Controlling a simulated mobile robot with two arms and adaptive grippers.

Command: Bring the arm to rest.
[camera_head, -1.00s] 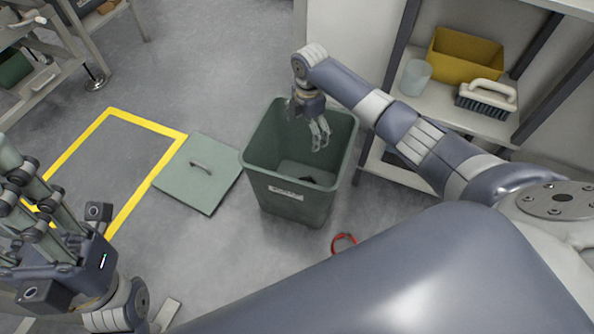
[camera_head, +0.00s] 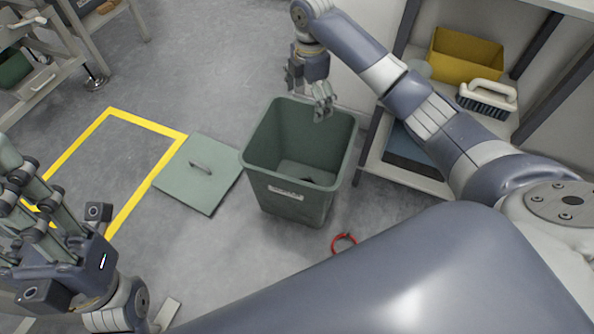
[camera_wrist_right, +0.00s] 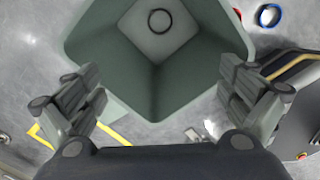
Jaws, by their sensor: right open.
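My right gripper (camera_head: 322,112) hangs over the back rim of the dark green bin (camera_head: 290,192), with its fingers pointing down. In the right wrist view my right gripper (camera_wrist_right: 165,100) has its fingers wide apart and nothing between them. The bin (camera_wrist_right: 200,75) lies below, its open top facing the camera.
A green lid (camera_head: 197,182) lies flat on the floor left of the bin, near a yellow floor marking (camera_head: 150,125). A red ring (camera_head: 343,242) lies in front. A shelf (camera_head: 432,105) at right holds a yellow box (camera_head: 465,58) and a brush (camera_head: 487,98). A blue ring (camera_wrist_right: 268,15) shows in the wrist view.

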